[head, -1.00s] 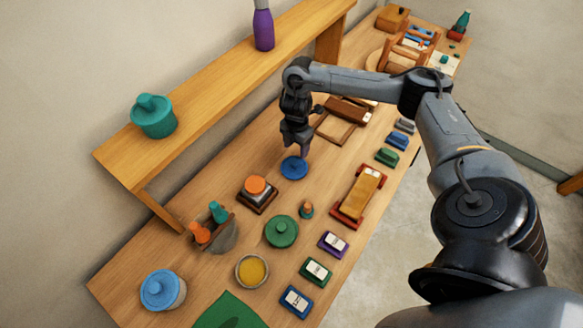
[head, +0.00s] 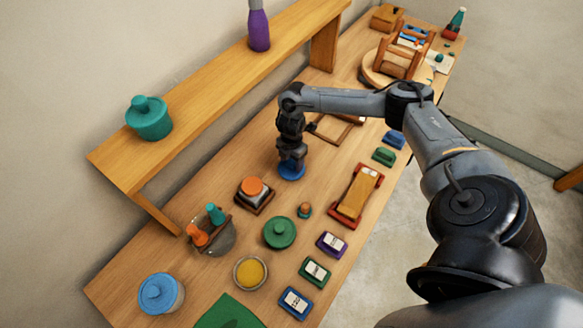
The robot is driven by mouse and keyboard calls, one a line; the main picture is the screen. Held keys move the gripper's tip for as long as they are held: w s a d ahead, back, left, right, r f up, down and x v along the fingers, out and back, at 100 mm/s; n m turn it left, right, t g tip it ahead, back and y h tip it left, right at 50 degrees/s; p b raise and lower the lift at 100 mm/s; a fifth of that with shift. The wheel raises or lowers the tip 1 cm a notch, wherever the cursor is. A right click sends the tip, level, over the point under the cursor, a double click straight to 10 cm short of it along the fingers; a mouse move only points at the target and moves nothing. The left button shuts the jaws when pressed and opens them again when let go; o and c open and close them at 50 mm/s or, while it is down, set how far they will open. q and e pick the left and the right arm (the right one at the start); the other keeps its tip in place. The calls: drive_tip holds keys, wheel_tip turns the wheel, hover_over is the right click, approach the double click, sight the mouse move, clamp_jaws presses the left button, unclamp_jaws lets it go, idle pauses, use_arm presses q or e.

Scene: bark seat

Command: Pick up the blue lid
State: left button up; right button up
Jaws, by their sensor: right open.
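A round, flat blue lid (head: 291,174) lies on the wooden table near the middle of the head view. My right gripper (head: 292,164) points down right over it, with its fingertips at the lid's top, and hides its centre. The right gripper is open; whether its fingers touch the lid is hard to tell. A lighter blue lid (head: 158,290) sits on a jar at the lower left of the table. My left gripper is not in view.
Close by on the wooden table (head: 215,285) are an orange-topped block (head: 252,188), a green lid (head: 279,232) and a red-ended wooden tray (head: 357,193). A raised shelf (head: 215,90) with a teal jar (head: 149,118) and a purple bottle (head: 259,30) runs along the wall.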

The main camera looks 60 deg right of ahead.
drive_tip(key=shift+c, duration=0.3)
clamp_jaws()
drive_tip(key=shift+r, duration=0.2)
